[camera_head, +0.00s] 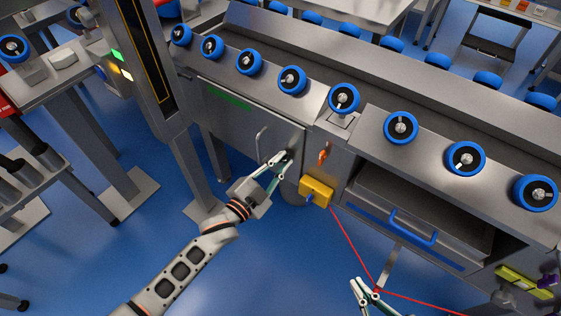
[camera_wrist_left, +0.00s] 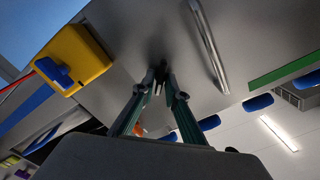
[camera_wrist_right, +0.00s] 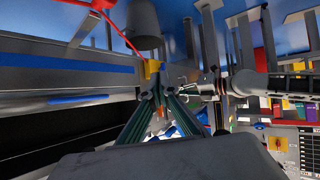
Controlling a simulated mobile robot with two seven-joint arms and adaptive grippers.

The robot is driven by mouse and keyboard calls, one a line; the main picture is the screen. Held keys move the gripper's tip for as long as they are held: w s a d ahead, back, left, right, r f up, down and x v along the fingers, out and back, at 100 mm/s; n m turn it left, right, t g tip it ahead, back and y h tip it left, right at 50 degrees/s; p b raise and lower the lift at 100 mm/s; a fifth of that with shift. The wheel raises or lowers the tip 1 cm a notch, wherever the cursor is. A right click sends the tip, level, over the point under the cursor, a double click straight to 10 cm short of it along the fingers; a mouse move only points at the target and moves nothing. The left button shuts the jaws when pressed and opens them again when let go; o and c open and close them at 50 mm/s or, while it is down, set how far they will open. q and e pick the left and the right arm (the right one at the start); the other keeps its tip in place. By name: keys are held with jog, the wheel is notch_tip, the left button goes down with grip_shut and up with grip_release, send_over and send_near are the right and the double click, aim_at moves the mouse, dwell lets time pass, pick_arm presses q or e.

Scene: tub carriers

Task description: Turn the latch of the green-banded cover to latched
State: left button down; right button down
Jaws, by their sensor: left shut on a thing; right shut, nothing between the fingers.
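The green-banded cover (camera_head: 222,112) is an upright grey panel on the front of the metal carrier, with a green band near its top left. The band also shows in the left wrist view (camera_wrist_left: 284,70). A bar handle (camera_head: 260,142) stands on the panel. My left gripper (camera_head: 285,158) is at the panel's right part, right of the handle, shut on a small dark part that I take to be the latch (camera_wrist_left: 157,68). The fingers hide most of it, so its angle cannot be told. My right gripper (camera_head: 364,285) is shut and empty, low in front of the carrier.
A yellow box with a blue part (camera_head: 316,192) hangs right of the cover, with a red line running from it. An orange lever (camera_head: 323,153) sits above it. An open drawer with a blue handle (camera_head: 414,232) is further right. Blue-rimmed wheels (camera_head: 344,98) line the top.

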pick_arm(q)
jog(key=m, duration=0.6)
jog(key=m+b, duration=0.1)
jog(key=m, duration=0.2)
jog(key=shift+s+f, duration=0.1)
jog(key=shift+f, duration=0.15)
pick_arm(e)
jog(key=shift+w+a+r, duration=0.25)
jog(key=shift+a+r, duration=0.15)
jog(key=shift+a, duration=0.1)
pick_arm(q)
jog(key=shift+m, duration=0.3)
pick_arm(e)
jog(key=shift+s, duration=0.1)
pick_arm(q)
jog(key=c, duration=2.1)
grip_release()
jog(key=v, duration=1.2)
